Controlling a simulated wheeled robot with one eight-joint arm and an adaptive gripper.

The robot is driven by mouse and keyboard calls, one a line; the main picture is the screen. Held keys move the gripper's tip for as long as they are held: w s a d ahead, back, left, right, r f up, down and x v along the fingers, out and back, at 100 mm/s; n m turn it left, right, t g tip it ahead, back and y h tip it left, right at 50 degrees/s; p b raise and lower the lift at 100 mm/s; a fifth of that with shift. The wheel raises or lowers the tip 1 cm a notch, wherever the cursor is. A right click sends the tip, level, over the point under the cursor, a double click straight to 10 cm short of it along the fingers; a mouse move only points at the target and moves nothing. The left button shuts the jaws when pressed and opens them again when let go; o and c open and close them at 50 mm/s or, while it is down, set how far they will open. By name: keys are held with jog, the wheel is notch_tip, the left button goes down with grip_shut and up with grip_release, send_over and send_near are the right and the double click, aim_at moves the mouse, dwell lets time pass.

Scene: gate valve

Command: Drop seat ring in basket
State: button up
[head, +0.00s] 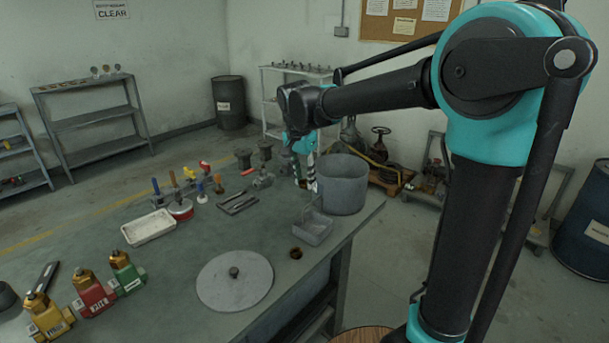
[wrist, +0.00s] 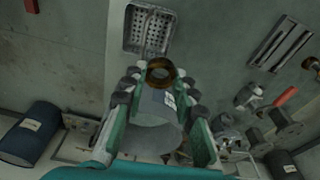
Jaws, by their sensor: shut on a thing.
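My gripper (head: 306,186) is above the far right part of the workbench, in front of the large grey bucket. In the wrist view my gripper (wrist: 160,78) is shut on the seat ring (wrist: 160,70), a brownish bronze ring between the fingertips. In the head view the ring is small and hard to make out. The basket (head: 313,230) is a small grey metal box on the bench, nearer than the bucket. In the wrist view the basket (wrist: 132,32) has a perforated floor and lies just beyond the ring. The ring is outside the basket's outline there.
The bucket (head: 343,187) stands close behind the basket near the bench's right edge. A small brown round part (head: 296,253) and a grey disc (head: 235,281) lie nearer. A tool tray (head: 238,202), a white tray (head: 149,228) and several coloured valves are left.

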jog(key=shift+w+d+f, duration=0.1)
jog(key=shift+f, duration=1.05)
jog(key=shift+w+d+f, duration=0.1)
jog(key=shift+f, duration=1.05)
jog(key=shift+s+f, duration=0.25)
jog(key=shift+f, duration=0.6)
jog(key=shift+w+f, duration=0.15)
jog(key=shift+f, duration=0.2)
jog(key=shift+a+f, duration=0.1)
jog(key=shift+f, duration=0.15)
grip_shut()
jog(key=shift+f, duration=1.05)
